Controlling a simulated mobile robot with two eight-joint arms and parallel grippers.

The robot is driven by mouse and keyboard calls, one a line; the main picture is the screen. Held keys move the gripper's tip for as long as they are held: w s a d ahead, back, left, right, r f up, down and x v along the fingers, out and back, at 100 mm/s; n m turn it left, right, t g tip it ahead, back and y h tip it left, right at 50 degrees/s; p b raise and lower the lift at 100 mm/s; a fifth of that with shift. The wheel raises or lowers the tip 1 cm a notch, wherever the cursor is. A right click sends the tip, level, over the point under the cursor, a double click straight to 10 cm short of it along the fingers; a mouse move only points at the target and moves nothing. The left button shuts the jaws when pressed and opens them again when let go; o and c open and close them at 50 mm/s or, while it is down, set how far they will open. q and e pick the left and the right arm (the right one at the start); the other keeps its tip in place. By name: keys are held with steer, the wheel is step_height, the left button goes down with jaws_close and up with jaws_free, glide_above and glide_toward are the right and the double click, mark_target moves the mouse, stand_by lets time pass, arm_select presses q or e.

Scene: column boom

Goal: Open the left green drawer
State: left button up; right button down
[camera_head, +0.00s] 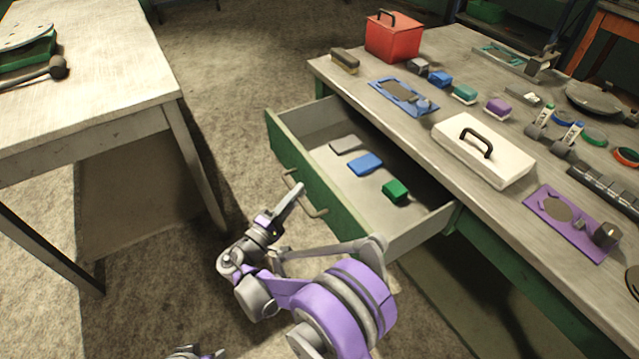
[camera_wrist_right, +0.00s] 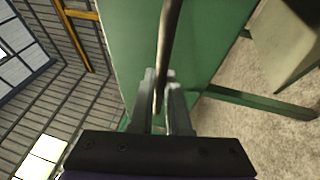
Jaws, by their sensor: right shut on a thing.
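The green drawer (camera_head: 322,192) is pulled well out from the workbench, and its inside is visible. In it lie a grey block (camera_head: 346,145), a blue block (camera_head: 365,163) and a green block (camera_head: 396,190). My right gripper (camera_head: 290,203) is at the drawer's front, shut on the drawer handle (camera_head: 317,211). In the right wrist view the dark handle bar (camera_wrist_right: 168,50) runs between the two fingers (camera_wrist_right: 161,100), with the green front (camera_wrist_right: 125,35) behind. A small grey part at the bottom edge of the head view may be my left gripper (camera_head: 195,353); its jaws are unclear.
The workbench top (camera_head: 400,140) carries a red box (camera_head: 393,38), a white box with a black handle (camera_head: 483,152), a purple board (camera_head: 560,225) and several small items. A second table (camera_head: 90,80) stands at the left. Carpeted floor lies between them.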

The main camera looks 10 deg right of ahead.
arm_select(q)
steer(key=shift+r+p, duration=0.3)
steer(key=shift+r, duration=0.1)
arm_select(e)
steer(key=s+a, duration=0.4)
steer(key=a, duration=0.9)
steer(key=shift+s, duration=0.35)
steer(key=shift+d, duration=0.1)
steer(key=c, duration=0.9)
jaws_free()
arm_select(q)
steer(key=shift+s+a, duration=0.1)
